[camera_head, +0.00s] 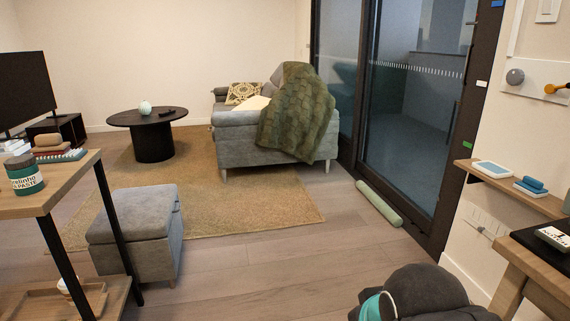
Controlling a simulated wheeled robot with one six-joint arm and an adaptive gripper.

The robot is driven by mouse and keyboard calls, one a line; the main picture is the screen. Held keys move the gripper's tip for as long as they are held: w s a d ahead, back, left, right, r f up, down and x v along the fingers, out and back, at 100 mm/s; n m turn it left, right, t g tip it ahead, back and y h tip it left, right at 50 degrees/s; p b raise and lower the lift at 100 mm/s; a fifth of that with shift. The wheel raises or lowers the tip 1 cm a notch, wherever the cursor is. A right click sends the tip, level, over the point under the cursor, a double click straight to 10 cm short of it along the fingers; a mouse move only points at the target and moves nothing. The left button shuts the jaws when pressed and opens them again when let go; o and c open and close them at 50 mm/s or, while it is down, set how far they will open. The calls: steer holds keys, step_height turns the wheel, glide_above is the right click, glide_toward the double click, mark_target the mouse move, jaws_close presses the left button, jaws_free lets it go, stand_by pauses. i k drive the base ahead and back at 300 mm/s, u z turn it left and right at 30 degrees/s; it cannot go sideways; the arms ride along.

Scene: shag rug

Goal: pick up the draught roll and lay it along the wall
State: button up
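The draught roll (379,203) is a long pale green cylinder. It lies on the wooden floor at the foot of the dark-framed glass door (418,115), roughly parallel to the door's bottom edge. Its whole length shows, and nothing rests on it. The wall (475,215) continues to the right of the door frame, in the right part of the view. My gripper cannot be made out in this view.
A dark grey rounded shape (430,290) with teal and white parts fills the lower right; I cannot tell what it is. A grey ottoman (135,215) and a wooden shelf unit (50,195) stand left. A sofa (265,140) stands behind. The middle floor is clear.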

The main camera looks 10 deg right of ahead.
mark_target(394, 218)
steer(key=z, duration=0.2)
steer(key=i, duration=1.9)
steer(key=z, duration=0.7)
steer(key=i, duration=2.1)
steer(key=z, duration=0.65)
steer(key=i, duration=0.35)
steer(key=u, duration=0.05)
